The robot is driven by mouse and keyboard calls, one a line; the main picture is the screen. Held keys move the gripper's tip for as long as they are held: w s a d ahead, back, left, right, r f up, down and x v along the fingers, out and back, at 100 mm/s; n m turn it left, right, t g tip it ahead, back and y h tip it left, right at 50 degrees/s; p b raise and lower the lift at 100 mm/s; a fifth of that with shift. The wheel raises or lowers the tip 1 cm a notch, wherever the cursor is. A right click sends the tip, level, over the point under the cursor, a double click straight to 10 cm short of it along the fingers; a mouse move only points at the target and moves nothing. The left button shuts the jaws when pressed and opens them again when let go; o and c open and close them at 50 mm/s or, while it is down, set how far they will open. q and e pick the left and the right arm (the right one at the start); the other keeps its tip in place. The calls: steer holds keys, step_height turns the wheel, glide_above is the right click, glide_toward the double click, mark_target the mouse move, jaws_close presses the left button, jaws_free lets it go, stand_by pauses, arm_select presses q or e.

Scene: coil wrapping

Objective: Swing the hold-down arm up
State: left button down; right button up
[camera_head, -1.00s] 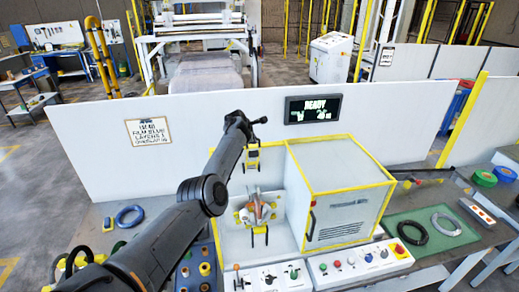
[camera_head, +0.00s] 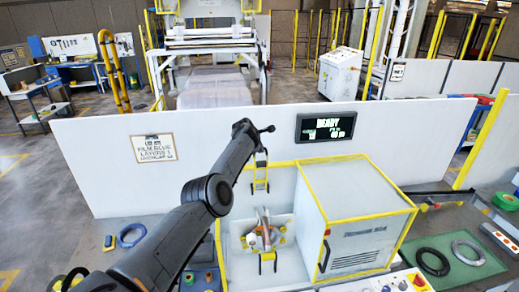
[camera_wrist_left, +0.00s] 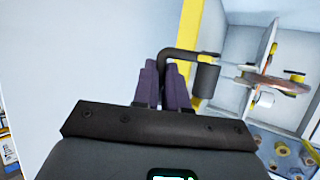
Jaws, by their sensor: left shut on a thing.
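My left arm reaches across the head view to the wrapping machine. In the left wrist view my left gripper's purple-grey fingers (camera_wrist_left: 165,88) are shut on a dark bent rod (camera_wrist_left: 183,52) that ends in a dark cylinder (camera_wrist_left: 207,80). In the head view the left gripper (camera_head: 250,130) is small and dark, above the machine's left side, with a dark stub to its right. I cannot tell clearly which part is the hold-down arm. A yellow bracket (camera_head: 262,186) shows below the gripper. The coil area (camera_head: 263,232) sits in the machine's open bay. My right gripper is not in view.
A yellow-edged cabinet (camera_head: 356,208) stands right of the open bay. A white partition (camera_head: 215,120) with a display (camera_head: 325,127) stands behind.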

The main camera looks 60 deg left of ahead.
arm_select(q)
steer(key=shift+s+a+r, duration=0.1)
steer(key=shift+a, duration=0.05)
steer(key=c, duration=1.5)
jaws_free()
steer(key=shift+c, duration=0.2)
steer(key=o, duration=0.4)
steer(key=shift+a+r, duration=0.1)
steer(key=shift+c, duration=0.2)
steer(key=b+v, duration=0.2)
steer(key=v, duration=0.8)
steer(key=shift+s+d+r, duration=0.15)
steer(key=shift+s+d, duration=0.05)
steer(key=shift+d, duration=0.1)
